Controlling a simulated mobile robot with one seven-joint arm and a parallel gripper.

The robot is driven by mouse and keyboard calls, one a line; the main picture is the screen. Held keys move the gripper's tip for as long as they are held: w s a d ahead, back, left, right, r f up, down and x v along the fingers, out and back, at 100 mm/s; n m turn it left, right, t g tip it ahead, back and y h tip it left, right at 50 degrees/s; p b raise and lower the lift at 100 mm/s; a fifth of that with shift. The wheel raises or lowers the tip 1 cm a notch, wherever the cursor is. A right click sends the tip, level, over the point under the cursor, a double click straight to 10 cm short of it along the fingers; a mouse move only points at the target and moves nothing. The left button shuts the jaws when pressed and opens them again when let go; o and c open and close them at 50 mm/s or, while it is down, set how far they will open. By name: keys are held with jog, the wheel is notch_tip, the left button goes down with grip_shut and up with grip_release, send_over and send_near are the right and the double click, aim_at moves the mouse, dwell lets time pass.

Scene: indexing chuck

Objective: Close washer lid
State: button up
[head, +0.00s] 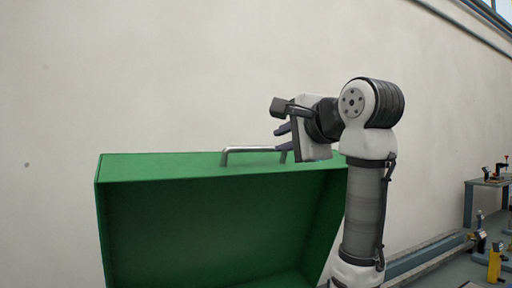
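The green washer lid (150,166) stands raised in the lower middle of the head view, its dark hollow inside facing me. A grey bar handle (248,149) sits on its upper face. My gripper (280,138) is at the right end of this handle, with its fingers pointing left. The washer body below the lid is out of view.
A plain pale wall (150,70) stands behind the lid. My arm rises in front of the lid's right side. At the far right is a workbench (483,184) with small fixtures, and yellow items (494,262) stand below it.

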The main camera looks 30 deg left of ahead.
aim_at(259, 149)
jog(key=p+x, duration=0.4)
jog(key=x, duration=0.7)
jog(key=shift+w+a+f, duration=0.1)
jog(key=shift+w+a, duration=0.05)
jog(key=shift+a, duration=0.2)
grip_shut()
